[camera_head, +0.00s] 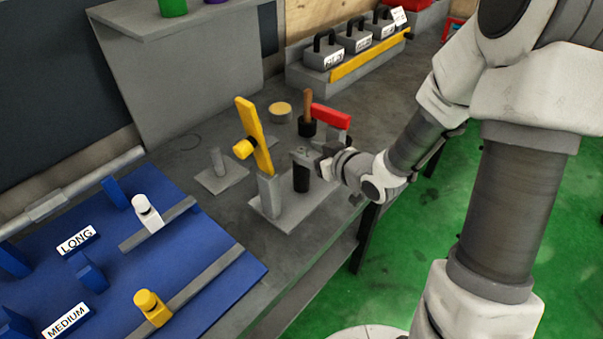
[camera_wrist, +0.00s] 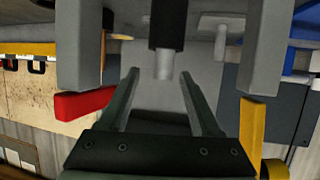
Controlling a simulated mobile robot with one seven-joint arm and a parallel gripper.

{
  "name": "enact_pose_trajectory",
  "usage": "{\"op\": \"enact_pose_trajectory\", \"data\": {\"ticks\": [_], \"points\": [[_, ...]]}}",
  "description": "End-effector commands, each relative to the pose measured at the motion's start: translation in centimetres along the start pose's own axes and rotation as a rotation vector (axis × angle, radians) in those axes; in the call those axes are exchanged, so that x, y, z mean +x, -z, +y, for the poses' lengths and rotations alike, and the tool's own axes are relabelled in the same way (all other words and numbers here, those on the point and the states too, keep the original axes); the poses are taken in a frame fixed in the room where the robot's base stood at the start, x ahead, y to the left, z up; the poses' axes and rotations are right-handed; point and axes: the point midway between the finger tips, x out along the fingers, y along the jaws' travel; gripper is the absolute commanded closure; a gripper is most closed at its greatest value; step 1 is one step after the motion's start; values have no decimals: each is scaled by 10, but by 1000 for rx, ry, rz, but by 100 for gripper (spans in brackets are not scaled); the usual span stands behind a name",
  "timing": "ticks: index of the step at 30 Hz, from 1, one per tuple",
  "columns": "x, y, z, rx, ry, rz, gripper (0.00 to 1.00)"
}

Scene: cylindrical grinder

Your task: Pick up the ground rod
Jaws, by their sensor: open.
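An upright black cylinder with a pale grey end, which I take for the ground rod (camera_head: 301,180), stands on a grey base plate (camera_head: 318,197) between the grinder's two grey posts. In the wrist view, the black part (camera_wrist: 166,25) is at the top middle and the pale end (camera_wrist: 164,66) points down between my fingers. My gripper (camera_head: 304,158) is open around or just in front of that end, and I see no grip on it. In the head view my gripper partly hides its upper part. The wrist view also shows my gripper (camera_wrist: 160,78).
A yellow lever (camera_head: 254,130) and red handle (camera_head: 331,116) flank the gripper closely. A grey peg (camera_head: 217,161) stands on a small plate to the left. The blue board (camera_head: 215,300) holds LONG and MEDIUM slots at front left. Grey weights (camera_head: 323,53) stand at the back.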

Motion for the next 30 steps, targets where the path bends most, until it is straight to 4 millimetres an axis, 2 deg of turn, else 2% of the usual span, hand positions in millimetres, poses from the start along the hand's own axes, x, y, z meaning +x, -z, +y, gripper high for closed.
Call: {"op": "enact_pose_trajectory", "data": {"ticks": [5,13,22,23,30], "points": [[13,-3,-2,0,1,-1,36],[51,-4,-5,0,1,0,36],[56,-2,-4,0,-1,-1,36],[56,-2,-4,0,-1,-1,39],[55,-2,-4,0,-1,0,83]]}}
